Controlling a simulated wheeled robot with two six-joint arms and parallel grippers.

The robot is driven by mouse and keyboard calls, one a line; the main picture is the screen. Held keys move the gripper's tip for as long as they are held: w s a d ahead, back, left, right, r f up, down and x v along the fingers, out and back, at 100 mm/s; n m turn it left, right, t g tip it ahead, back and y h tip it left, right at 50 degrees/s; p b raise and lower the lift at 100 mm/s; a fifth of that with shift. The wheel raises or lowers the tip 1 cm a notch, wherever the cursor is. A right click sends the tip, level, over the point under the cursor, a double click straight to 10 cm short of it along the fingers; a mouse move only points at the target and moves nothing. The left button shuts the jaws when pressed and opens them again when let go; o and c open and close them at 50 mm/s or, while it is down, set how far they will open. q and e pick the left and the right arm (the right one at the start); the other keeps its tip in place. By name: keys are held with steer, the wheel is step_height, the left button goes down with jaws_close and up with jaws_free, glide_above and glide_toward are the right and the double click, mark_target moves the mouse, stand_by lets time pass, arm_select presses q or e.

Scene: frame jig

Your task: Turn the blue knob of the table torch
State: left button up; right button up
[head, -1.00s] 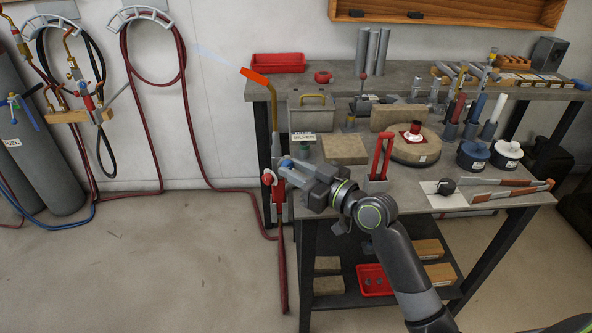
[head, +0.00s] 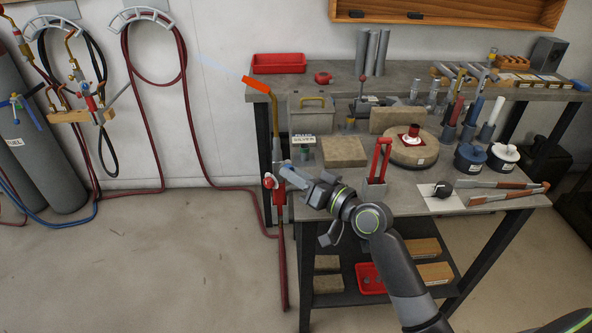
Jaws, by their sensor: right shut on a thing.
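The table torch (head: 275,120) stands upright at the left edge of the workbench, with a brass neck, an orange-red tip and a red valve knob low on its body. A faint pale-blue streak leaves the tip toward the upper left. My right gripper (head: 291,172) reaches the torch body from the right, just above the red knob. It is shut on the blue knob (head: 287,163), of which only a small blue part shows; the fingers hide the rest. My left gripper is not in view.
The workbench (head: 420,205) holds a red-handled stand (head: 380,160), a round brick turntable (head: 412,150) and blue and white pots. A red hose hangs below the torch. Gas cylinders (head: 35,150) stand at the left. The floor between is clear.

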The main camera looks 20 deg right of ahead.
steer(key=m+p, duration=0.2)
steer(key=m, duration=0.4)
steer(key=shift+p, duration=0.3)
steer(key=shift+m, duration=0.3)
steer(key=o, duration=1)
steer(key=shift+s, duration=0.1)
